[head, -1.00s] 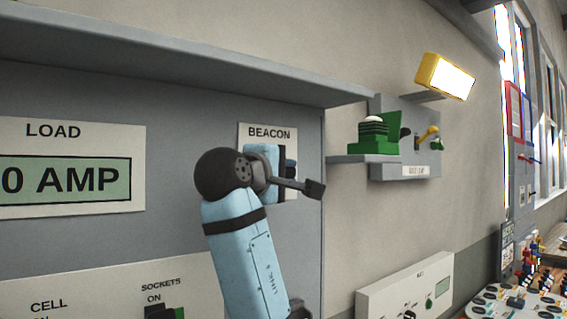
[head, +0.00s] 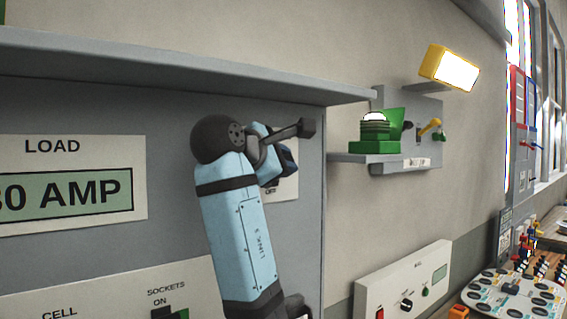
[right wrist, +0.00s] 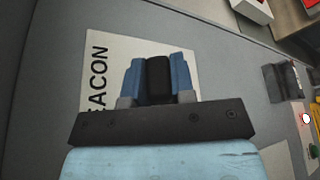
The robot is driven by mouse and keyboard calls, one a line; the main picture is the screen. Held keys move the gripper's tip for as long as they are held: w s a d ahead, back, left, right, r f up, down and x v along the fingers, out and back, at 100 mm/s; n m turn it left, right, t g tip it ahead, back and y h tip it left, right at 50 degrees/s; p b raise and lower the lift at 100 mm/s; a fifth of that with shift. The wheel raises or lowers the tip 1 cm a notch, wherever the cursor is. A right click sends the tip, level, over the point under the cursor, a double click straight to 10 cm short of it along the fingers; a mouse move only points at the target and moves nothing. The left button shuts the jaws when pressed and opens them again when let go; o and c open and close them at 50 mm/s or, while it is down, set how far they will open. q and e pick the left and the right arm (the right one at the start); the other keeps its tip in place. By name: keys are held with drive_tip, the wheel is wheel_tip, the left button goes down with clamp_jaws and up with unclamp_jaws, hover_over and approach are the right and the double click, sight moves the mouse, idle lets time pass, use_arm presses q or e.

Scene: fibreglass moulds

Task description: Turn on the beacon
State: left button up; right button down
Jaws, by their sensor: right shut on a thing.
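The white BEACON plate (head: 290,188) is on the grey panel, mostly behind my right arm; OFF shows at its bottom edge. In the right wrist view, the plate (right wrist: 113,48) lies behind my gripper, with part of its BEACON lettering readable. My right gripper (head: 286,160) is at the upper part of the plate. In the right wrist view, its blue fingers (right wrist: 158,78) are shut on the black switch handle (right wrist: 158,74). The switch's base is hidden. A green unit with a white dome (head: 375,136) stands on a small shelf to the right. My left gripper is out of view.
A grey ledge (head: 180,85) juts out above the panel. A LOAD display (head: 80,190) and a SOCKETS switch (head: 170,312) are on the left. A yellow lamp (head: 435,62) hangs at the upper right. A white control box (head: 400,290) is at the lower right.

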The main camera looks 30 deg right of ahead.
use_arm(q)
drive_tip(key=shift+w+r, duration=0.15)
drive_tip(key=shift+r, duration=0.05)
use_arm(e)
drive_tip(key=c, duration=1.2)
unclamp_jaws()
drive_tip(key=shift+c, duration=0.2)
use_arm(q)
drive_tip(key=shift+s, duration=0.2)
use_arm(e)
drive_tip(key=shift+a, duration=0.1)
drive_tip(key=shift+s+a, duration=0.1)
drive_tip(key=shift+a, duration=0.15)
use_arm(q)
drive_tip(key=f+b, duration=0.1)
drive_tip(key=b, duration=0.1)
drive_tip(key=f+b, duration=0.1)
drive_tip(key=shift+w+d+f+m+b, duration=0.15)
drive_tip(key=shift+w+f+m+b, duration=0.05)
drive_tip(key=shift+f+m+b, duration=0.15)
use_arm(e)
drive_tip(key=v, duration=1.3)
